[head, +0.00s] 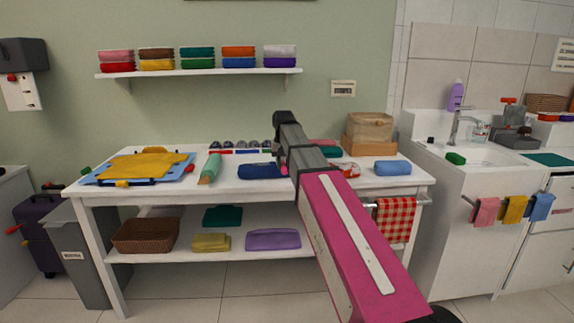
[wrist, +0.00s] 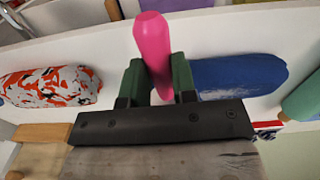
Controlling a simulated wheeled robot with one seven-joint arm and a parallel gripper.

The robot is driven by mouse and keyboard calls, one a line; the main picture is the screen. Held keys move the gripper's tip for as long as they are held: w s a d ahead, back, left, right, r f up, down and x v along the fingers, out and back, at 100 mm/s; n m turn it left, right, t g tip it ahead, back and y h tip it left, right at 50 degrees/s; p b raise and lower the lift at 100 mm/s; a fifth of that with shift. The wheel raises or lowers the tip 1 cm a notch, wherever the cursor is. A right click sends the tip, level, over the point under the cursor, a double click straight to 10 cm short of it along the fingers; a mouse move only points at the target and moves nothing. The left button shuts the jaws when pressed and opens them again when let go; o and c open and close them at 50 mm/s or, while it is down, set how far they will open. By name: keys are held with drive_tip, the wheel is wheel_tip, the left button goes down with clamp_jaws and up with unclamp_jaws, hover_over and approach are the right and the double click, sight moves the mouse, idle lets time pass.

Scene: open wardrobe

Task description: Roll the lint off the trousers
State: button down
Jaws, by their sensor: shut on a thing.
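My gripper (wrist: 160,82) has its two green fingers shut on a pink, rounded, handle-like thing (wrist: 152,40). I cannot tell whether this is a lint roller, as its far part is hidden. In the head view my arm hides most of the gripper, which is over the table between a blue roll (head: 262,171) and a red-and-white patterned roll (head: 347,169). A yellow cloth (head: 150,164), perhaps the trousers, lies spread on a blue board (head: 97,178) at the table's left. No lint can be made out on it.
The white table (head: 225,186) also bears a teal roll (head: 213,166), a light blue roll (head: 393,167) and a wooden box (head: 370,148). A shelf (head: 200,73) with folded cloths hangs above. A sink counter (head: 480,158) stands at the right.

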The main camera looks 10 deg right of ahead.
drive_tip(key=shift+a+f, duration=0.1)
drive_tip(key=shift+a, duration=5)
drive_tip(key=shift+a, duration=0.1)
drive_tip(key=shift+a, duration=1.15)
drive_tip(key=shift+s+a, duration=0.1)
drive_tip(key=shift+a, duration=1.1)
wheel_tip(320, 180, up, 8)
